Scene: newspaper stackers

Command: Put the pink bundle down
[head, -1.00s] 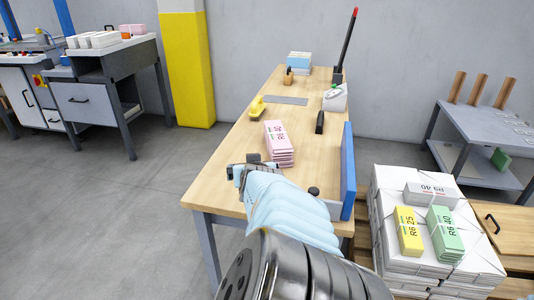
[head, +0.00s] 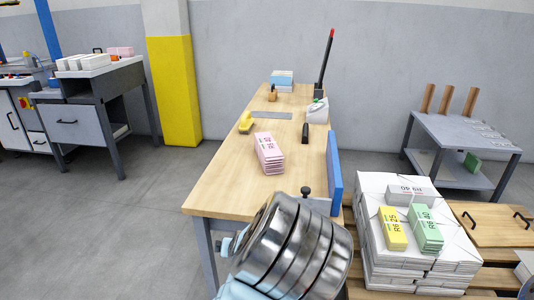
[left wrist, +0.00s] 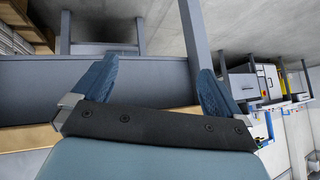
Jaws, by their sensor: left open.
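The pink bundle (head: 269,153) lies flat as a neat stack on the wooden table (head: 222,190), in the head view. No gripper touches it. A grey table frame shows beyond the fingers. The pink bundle is not in the left wrist view. My right gripper is not in view.
A blue upright panel (head: 335,172) stands at the table's right edge. A yellow tool (head: 245,122), a black item (head: 305,134) and a blue-white stack (head: 282,79) are farther back. White stacks with a yellow bundle (head: 392,228) and a green bundle (head: 425,229) stand at right.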

